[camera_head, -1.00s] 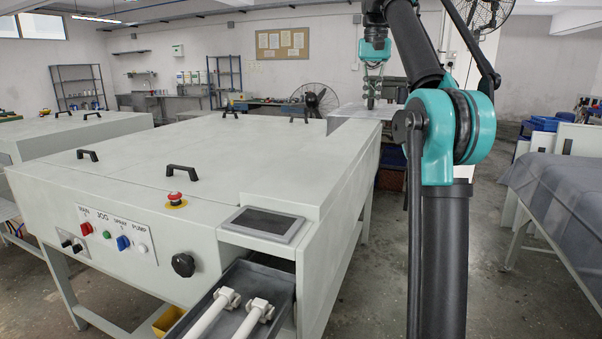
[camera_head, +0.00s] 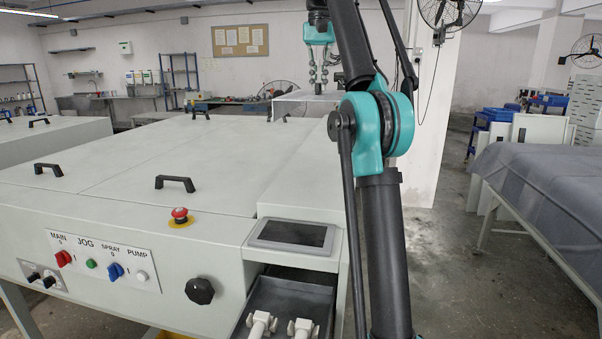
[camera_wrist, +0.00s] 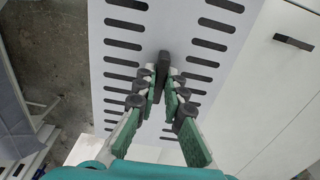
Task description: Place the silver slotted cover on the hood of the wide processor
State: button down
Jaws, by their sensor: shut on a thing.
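The silver slotted cover (camera_wrist: 120,62) is a pale flat panel with rows of dark slots and a black upright handle (camera_wrist: 162,68). My gripper (camera_wrist: 163,82) is shut on that handle in the wrist view. In the head view my gripper (camera_head: 318,84) is at the far right end of the wide processor (camera_head: 110,240), with the cover (camera_head: 300,97) below it. The processor's pale hood (camera_head: 225,160) has black handles; it also shows right of the cover in the wrist view (camera_wrist: 262,115). I cannot tell whether the cover touches the hood.
Floor (camera_wrist: 52,50) shows left of the cover in the wrist view. A grey cloth-covered table (camera_head: 555,190) stands at the right, with open floor between. An open drawer (camera_head: 290,295) holding white pipe pieces juts from the processor's front. Another pale machine (camera_head: 50,145) stands at the left.

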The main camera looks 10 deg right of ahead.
jog(key=shift+a+f, duration=0.15)
jog(key=shift+a, duration=0.05)
jog(key=shift+w+f, duration=0.1)
jog(key=shift+f, duration=0.15)
notch_tip(320, 180, down, 19)
jog(key=shift+f, duration=0.1)
dwell(0.3)
jog(key=c, duration=2)
grip_release()
jog(key=shift+f, duration=0.15)
jog(key=shift+c, duration=0.2)
jog(key=o, duration=0.4)
notch_tip(320, 180, up, 12)
jog(key=shift+r, duration=0.15)
